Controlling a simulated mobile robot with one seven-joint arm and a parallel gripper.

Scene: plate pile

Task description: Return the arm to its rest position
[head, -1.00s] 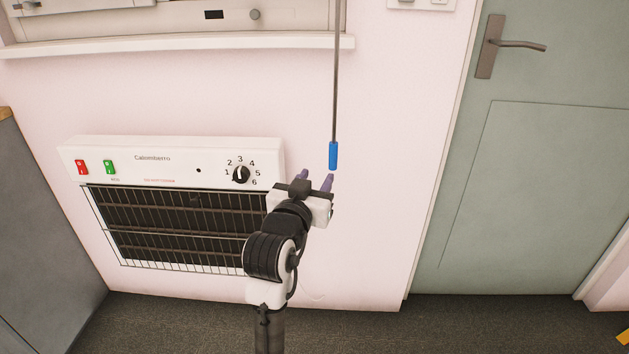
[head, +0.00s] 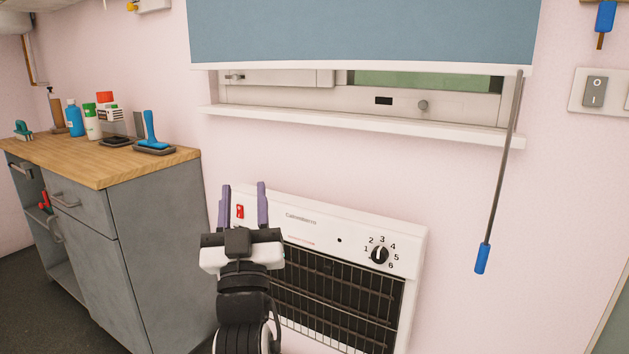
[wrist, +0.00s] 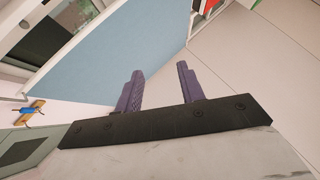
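My gripper (head: 243,205) stands upright in the head view, in front of the left end of the white wall heater (head: 422,240). Its two purple fingers are apart with nothing between them. In the wrist view my gripper (wrist: 163,92) also shows open and empty, with the blue blind (wrist: 150,45) and the pale ceiling beyond. My gripper hides part of the heater's left side.
A grey cabinet (head: 165,230) with a wooden top (head: 70,153) stands at the left, with bottles and a blue-handled brush (head: 152,135) on it. A blind rod with a blue grip (head: 482,258) hangs at the right. A window sill (head: 350,128) juts out above the heater.

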